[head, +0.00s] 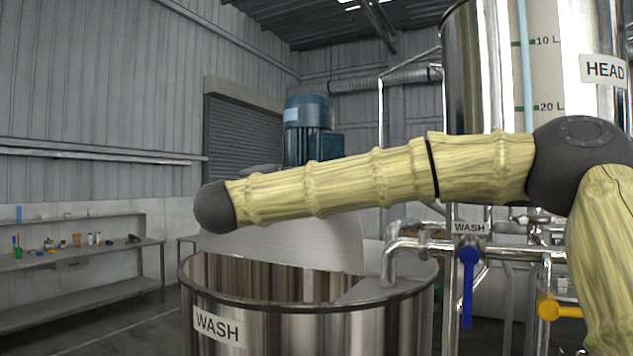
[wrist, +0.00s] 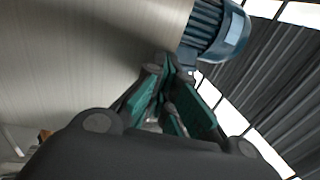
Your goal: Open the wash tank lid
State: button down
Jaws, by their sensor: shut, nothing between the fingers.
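The wash tank (head: 310,325) is a round steel vessel labelled WASH at the front centre of the head view. Its lid (head: 300,248) is a pale metal panel standing steeply up at the back of the rim, partly hidden behind my arm. The left and front of the tank mouth are open, and I see the inner wall. In the wrist view the broad pale surface on the left appears to be the lid (wrist: 75,60). My gripper (wrist: 166,66) is shut and empty, its tips close to the lid's edge; contact is unclear. The head view does not clearly show my gripper.
A blue motor (head: 308,130) stands behind the tank; it also shows in the wrist view (wrist: 215,30). A pipe (head: 390,262) bends down into the right side of the tank top. A blue valve handle (head: 467,285) and yellow handle (head: 558,310) are at right. A bench (head: 80,250) stands far left.

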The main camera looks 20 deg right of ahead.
jog(key=r+b+v, duration=0.1)
jog(key=b+v, duration=0.6)
jog(key=v, duration=0.6)
jog(key=shift+s+a, duration=0.2)
jog(key=shift+s, duration=0.25)
